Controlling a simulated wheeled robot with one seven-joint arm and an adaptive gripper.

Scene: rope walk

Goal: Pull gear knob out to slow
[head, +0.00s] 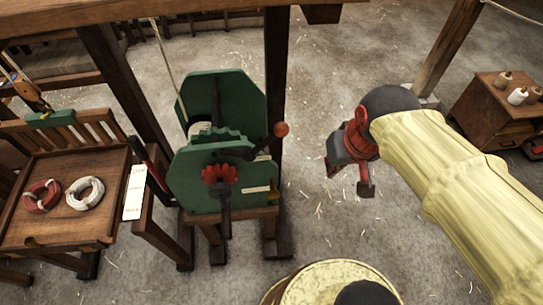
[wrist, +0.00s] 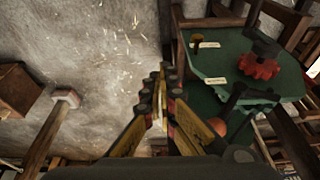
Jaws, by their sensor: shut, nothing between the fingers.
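The green gear housing (head: 215,170) stands on a wooden stand left of my gripper (head: 337,163), with a red gear (head: 220,174) on its face. In the wrist view, a small brass-coloured knob (wrist: 196,39) sits on the green panel beside a pale label (wrist: 205,44); I take this as the gear knob. A lever with an orange ball (head: 282,129) rises from the housing. In the wrist view my gripper's fingers (wrist: 161,74) are together and empty, apart from the housing.
A wooden tray table (head: 95,225) with a red coil (head: 41,196) and a white coil (head: 85,194) stands at left. Dark posts rise behind the housing. A round pale top (head: 300,285) is at the bottom. A small cabinet (head: 490,115) stands at right.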

